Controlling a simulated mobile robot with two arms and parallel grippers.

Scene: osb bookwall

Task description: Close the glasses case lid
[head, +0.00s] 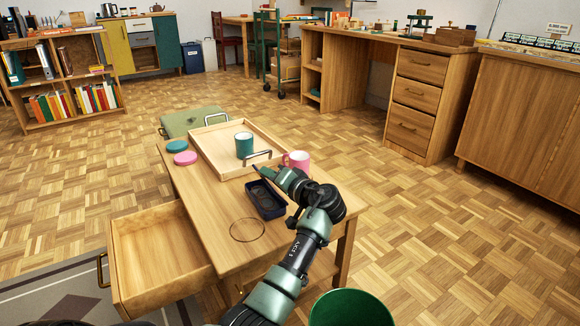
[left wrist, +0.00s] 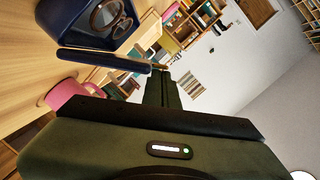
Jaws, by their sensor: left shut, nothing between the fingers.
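The dark blue glasses case (head: 266,205) lies open on the small wooden table, with glasses inside. In the left wrist view the case (left wrist: 62,22) is at the top left, with the round lenses of the glasses (left wrist: 108,14) showing. Its lid (left wrist: 100,60) shows there as a thin dark blue bar, raised away from the base. My left gripper (head: 258,169) is shut and empty at the far side of the case, by the lid. In the wrist view its fingertips (left wrist: 160,73) are close to the lid's end; I cannot tell whether they touch. My right gripper is not in view.
Behind the case are a wooden tray (head: 203,153) holding a teal mug (head: 244,147) and, beside the tray, a pink mug (head: 300,162). An open drawer (head: 160,260) juts out left. A green bin (head: 350,308) stands front right.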

